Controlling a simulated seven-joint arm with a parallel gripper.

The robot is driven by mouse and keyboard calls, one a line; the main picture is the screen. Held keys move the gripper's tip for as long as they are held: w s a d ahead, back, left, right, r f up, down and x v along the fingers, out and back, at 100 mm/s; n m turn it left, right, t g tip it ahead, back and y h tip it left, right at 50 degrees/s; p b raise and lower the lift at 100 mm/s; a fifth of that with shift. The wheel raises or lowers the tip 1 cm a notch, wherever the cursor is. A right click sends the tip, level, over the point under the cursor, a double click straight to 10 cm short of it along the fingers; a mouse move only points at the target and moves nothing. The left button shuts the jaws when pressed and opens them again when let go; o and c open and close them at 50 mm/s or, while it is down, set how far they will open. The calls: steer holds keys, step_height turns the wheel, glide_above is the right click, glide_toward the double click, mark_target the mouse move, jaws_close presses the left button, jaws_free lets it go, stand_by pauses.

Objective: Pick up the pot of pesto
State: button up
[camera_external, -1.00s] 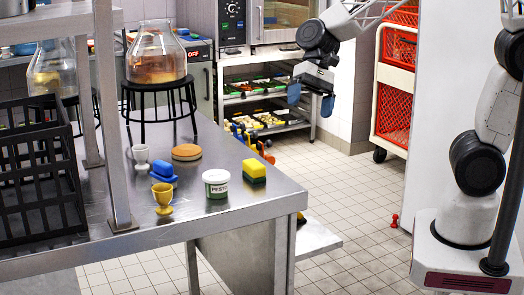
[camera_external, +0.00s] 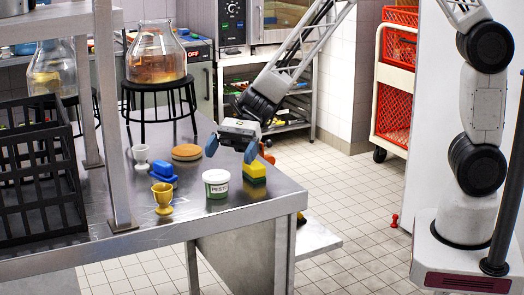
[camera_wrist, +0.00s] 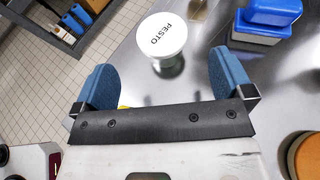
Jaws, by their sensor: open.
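A yellow-green sponge (camera_external: 254,171) stands just right of the pot. A black crate (camera_external: 40,190) and shelf post (camera_external: 112,120) are further left.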

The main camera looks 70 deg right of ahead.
mark_target(219, 172)
steer(key=shift+w+a+f, duration=0.1)
steer(key=shift+w+f, duration=0.05)
steer(key=shift+w, duration=0.05)
stand_by(0.3)
steer(key=shift+x, duration=1.3)
steer(key=shift+a, duration=0.1)
steer(key=shift+x, duration=2.5)
steer(key=shift+s+f, duration=0.1)
steer(key=shift+f, duration=0.1)
steer(key=shift+c, duration=0.2)
steer(key=c, duration=1)
